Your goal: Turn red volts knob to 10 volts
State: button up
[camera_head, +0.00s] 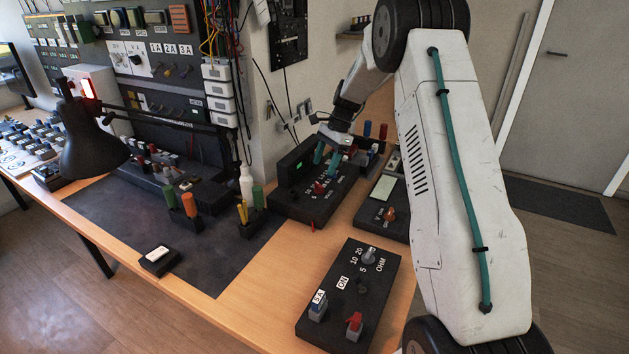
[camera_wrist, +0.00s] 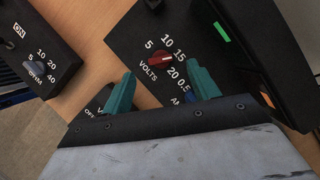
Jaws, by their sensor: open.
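The red volts knob (camera_wrist: 160,58) sits on a black panel (camera_wrist: 125,38) with the labels 5, 10, 15 and 20 around it. Its pale pointer mark points right in the wrist view, toward the 15. In the head view the knob (camera_head: 319,187) is on the black power unit (camera_head: 295,208). My gripper (camera_wrist: 161,69) is open, with one teal finger toward each side of the knob. The fingers look apart from the knob, and I cannot tell their height above it. In the head view my gripper (camera_head: 327,158) is just behind the knob.
A blue-grey knob (camera_wrist: 190,97) by a 0.5 label is near the right finger. An ohm box (camera_head: 350,295) stands at the table's front, and a meter box (camera_head: 385,205) stands right of the power unit.

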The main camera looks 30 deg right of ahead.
aim_at(321, 180)
jog(key=x, duration=0.4)
jog(key=d+x, duration=0.1)
jog(key=x, duration=0.1)
jog(key=shift+s+a+f, duration=0.1)
jog(key=shift+a+f, duration=0.05)
jog(key=shift+f, duration=0.4)
